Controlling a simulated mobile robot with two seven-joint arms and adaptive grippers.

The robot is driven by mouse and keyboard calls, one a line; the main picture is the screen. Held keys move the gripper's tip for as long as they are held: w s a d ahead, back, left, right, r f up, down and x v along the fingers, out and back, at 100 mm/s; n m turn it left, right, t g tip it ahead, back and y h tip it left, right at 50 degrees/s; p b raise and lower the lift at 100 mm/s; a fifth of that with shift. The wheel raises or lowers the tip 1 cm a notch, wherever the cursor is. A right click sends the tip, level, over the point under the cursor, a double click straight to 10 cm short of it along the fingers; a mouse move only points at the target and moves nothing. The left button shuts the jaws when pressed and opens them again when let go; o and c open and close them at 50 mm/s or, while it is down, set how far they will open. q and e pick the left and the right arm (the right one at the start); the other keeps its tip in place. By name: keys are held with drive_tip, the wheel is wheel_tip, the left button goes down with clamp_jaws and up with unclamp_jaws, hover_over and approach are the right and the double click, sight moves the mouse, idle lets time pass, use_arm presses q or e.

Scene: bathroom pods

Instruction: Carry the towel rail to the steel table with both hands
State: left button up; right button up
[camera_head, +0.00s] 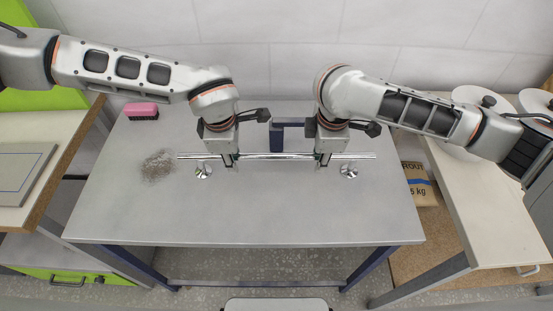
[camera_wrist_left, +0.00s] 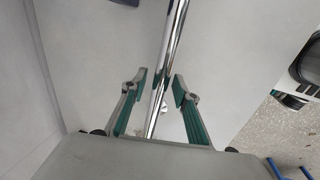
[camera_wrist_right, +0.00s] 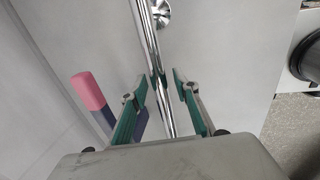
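The towel rail is a long chrome bar (camera_head: 265,156) with two round end mounts, left (camera_head: 203,171) and right (camera_head: 349,170). It lies crosswise over the grey steel table (camera_head: 270,215), and its mounts appear to be at the tabletop. My left gripper (camera_head: 229,163) is at the bar's left part; in the left wrist view its fingers (camera_wrist_left: 159,82) stand apart on either side of the bar, with gaps. My right gripper (camera_head: 323,162) is at the right part; in the right wrist view its fingers (camera_wrist_right: 160,86) also straddle the bar without closing on it.
A pink-topped brush (camera_head: 141,111) and a grey dusty patch (camera_head: 158,165) are on the table's left. A dark blue object (camera_head: 277,137) stands behind the bar. A grout bag (camera_head: 417,183) is right of the table. The front of the tabletop is clear.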

use_arm(q)
clamp_jaws()
use_arm(e)
clamp_jaws()
use_arm(q)
drive_tip(key=shift+r, duration=0.15)
use_arm(e)
drive_tip(key=shift+w+r, duration=0.1)
drive_tip(key=shift+r, duration=0.1)
